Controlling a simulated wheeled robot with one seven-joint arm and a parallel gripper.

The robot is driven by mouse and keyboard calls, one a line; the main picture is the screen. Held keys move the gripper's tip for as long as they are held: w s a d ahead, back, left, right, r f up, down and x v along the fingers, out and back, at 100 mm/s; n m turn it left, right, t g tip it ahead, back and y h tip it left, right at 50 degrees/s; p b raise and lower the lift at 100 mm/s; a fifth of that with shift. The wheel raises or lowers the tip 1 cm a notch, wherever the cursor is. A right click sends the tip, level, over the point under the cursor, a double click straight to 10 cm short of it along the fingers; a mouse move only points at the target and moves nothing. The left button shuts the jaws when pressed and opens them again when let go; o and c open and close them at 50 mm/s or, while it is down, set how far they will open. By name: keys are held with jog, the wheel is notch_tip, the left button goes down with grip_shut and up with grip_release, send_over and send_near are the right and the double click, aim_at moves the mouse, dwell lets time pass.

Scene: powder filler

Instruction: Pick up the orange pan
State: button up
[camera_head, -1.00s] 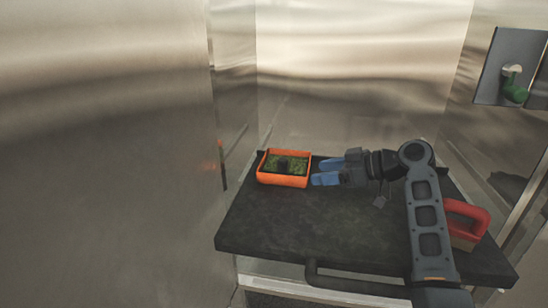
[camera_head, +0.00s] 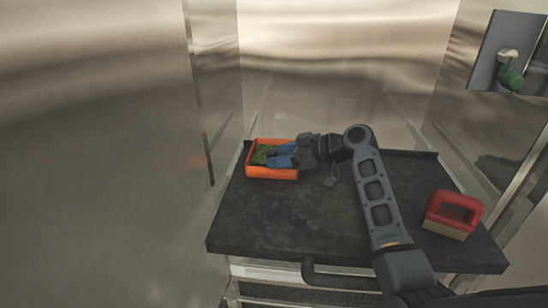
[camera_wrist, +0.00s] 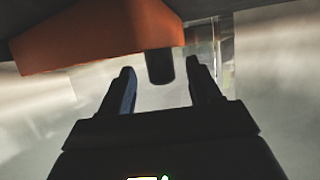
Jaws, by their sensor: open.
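The orange pan (camera_head: 272,173), holding green granular stuff (camera_head: 262,152), sits at the far left corner of the dark table. In the wrist view the orange pan (camera_wrist: 95,38) fills the upper left. A short dark handle (camera_wrist: 160,68) stands out from it. My gripper (camera_head: 269,156) reaches in from the right, its blue fingers over the pan. In the wrist view my gripper (camera_wrist: 161,66) is open, with the handle's end between or just beyond the fingertips; whether they touch it is unclear. The fingers hide part of the pan's inside in the head view.
The dark table top (camera_head: 290,225) is clear at its front and middle. A red-handled brush-like block (camera_head: 452,214) stands at its right. Metal walls rise behind and at the left, close to the pan. A green knob (camera_head: 510,80) is on a right wall panel.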

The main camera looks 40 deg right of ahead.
jog(key=shift+w+a+f, duration=0.2)
jog(key=shift+w+f, duration=0.05)
jog(key=shift+w, duration=0.15)
grip_shut()
dwell(0.4)
